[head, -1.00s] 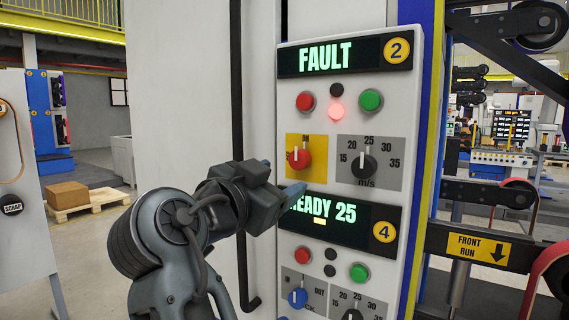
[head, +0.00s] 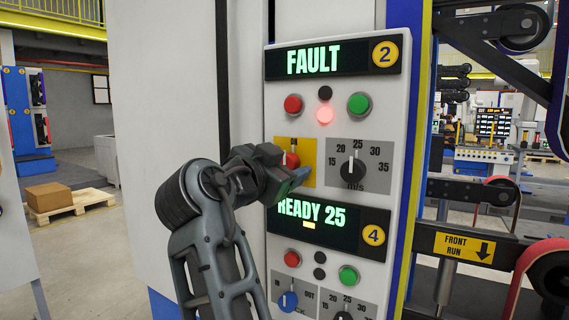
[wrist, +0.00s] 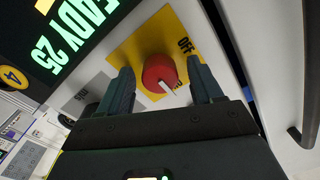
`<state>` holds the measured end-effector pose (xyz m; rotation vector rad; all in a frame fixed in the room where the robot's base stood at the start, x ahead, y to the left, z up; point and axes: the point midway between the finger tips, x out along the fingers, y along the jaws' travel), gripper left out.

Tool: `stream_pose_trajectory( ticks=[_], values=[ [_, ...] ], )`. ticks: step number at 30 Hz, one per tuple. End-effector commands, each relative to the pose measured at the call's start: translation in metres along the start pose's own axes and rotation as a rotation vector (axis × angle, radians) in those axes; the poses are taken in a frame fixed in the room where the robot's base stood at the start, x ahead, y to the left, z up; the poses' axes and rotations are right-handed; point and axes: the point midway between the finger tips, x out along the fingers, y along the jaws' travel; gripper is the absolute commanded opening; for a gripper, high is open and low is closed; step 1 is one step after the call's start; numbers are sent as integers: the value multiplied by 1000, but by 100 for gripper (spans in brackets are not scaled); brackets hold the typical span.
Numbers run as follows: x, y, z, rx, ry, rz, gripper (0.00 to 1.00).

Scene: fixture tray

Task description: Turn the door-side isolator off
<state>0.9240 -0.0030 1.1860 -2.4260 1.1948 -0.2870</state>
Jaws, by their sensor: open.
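The isolator is a red round knob (head: 292,159) on a yellow plate (head: 308,154), left of a grey speed dial on the upper panel marked 2. In the wrist view the red knob (wrist: 158,70) has a white pointer bar that points away from the OFF label; it appears upright relative to the panel. My gripper (head: 287,166) is open at the plate and hides part of the knob in the head view. In the wrist view my gripper's fingers (wrist: 162,88) stand apart on both sides of the knob, with gaps; I see no clear contact.
The upper display (head: 333,58) reads FAULT, with a red lamp (head: 325,115) lit below it. The speed dial (head: 352,167) is close to the right of my fingers. The READY 25 panel (head: 330,226), with its own knobs and buttons, is just below. A long dark handle (head: 222,80) stands left.

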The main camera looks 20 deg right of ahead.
Motion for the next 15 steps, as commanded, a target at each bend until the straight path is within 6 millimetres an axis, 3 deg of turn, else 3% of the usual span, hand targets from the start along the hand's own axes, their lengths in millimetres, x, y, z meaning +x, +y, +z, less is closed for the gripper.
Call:
stream_pose_trajectory(
  ticks=[4, 15],
  values=[
    [0, 0, 0, 0, 0, 0, 64],
    [0, 0, 0, 0, 0, 0, 29]
  ],
)
